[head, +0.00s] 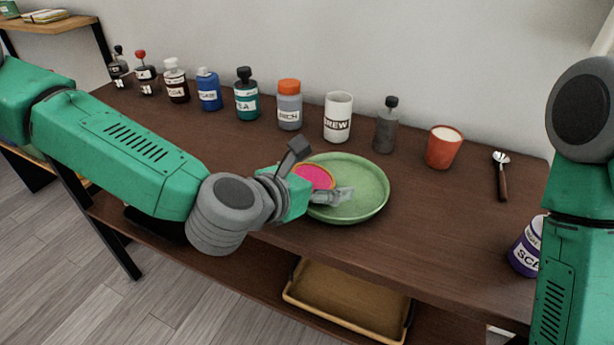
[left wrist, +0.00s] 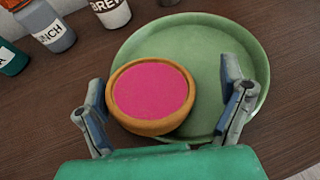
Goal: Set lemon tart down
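The lemon tart (head: 314,177), with a pink top and a brown crust, is at the left part of the green plate (head: 365,203). In the left wrist view the tart (left wrist: 152,92) overlaps the plate's (left wrist: 205,40) left side; whether it rests fully on it I cannot tell. My left gripper (head: 318,172) is open around the tart. In the left wrist view my left gripper's (left wrist: 168,95) left finger is close to the crust, and a clear gap shows between the tart and the right finger. My right gripper is out of view.
Several labelled bottles and jars line the back, including a white BREW jar (head: 338,117) and a grey bottle (head: 387,127) behind the plate. An orange cup (head: 443,148) and a spoon (head: 502,177) are to the right. A purple jar (head: 525,248) stands near my right arm.

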